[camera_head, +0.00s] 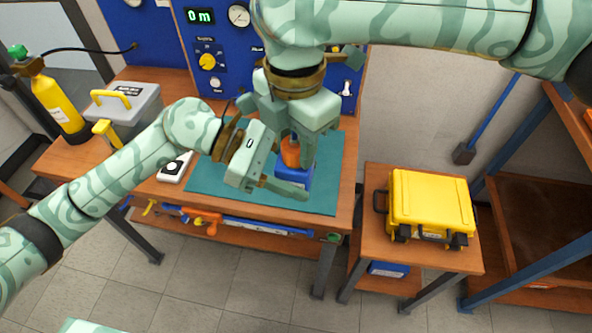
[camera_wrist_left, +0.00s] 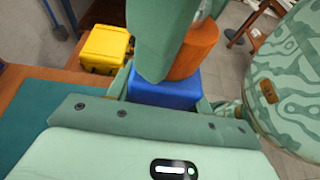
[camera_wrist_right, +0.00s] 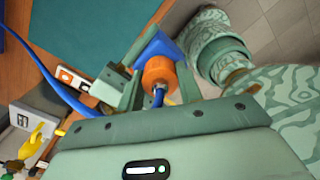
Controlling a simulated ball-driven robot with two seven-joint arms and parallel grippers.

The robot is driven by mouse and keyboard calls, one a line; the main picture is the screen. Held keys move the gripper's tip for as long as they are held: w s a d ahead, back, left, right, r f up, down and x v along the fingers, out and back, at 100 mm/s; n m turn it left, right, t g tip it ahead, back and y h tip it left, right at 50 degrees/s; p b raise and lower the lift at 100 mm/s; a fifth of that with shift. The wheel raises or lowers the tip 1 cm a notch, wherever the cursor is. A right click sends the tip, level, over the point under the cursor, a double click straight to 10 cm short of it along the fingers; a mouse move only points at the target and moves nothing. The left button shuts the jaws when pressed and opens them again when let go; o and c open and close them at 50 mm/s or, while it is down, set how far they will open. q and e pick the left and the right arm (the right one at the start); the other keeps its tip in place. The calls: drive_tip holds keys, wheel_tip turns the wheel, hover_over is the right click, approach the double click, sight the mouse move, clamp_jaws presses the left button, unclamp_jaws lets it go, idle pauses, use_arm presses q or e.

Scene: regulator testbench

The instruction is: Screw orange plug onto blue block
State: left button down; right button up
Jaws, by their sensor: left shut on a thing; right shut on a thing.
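The blue block (camera_head: 293,178) is just above or on the teal mat. My left gripper (camera_head: 284,187) is shut on it from the left. In the left wrist view the block (camera_wrist_left: 165,88) sits between the fingers. The orange plug (camera_head: 291,153) is right above the block, and my right gripper (camera_head: 296,138) comes down from above and is shut on it. The right wrist view shows the plug (camera_wrist_right: 158,73) lined up with the block (camera_wrist_right: 158,46), with a blue cable (camera_wrist_right: 158,96) at its near end. Whether the threads are engaged cannot be told.
The teal mat (camera_head: 225,192) covers part of the wooden bench. A white device (camera_head: 174,167), a grey toolbox (camera_head: 130,112) and a yellow cylinder (camera_head: 57,103) are to the left. A blue gauge panel (camera_head: 215,45) stands behind. A yellow case (camera_head: 430,200) sits on a side table to the right.

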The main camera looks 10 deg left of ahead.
drive_tip(key=shift+m, duration=0.7)
drive_tip(key=o, duration=1.2)
drive_tip(key=shift+c, duration=0.2)
wheel_tip(320, 180, up, 12)
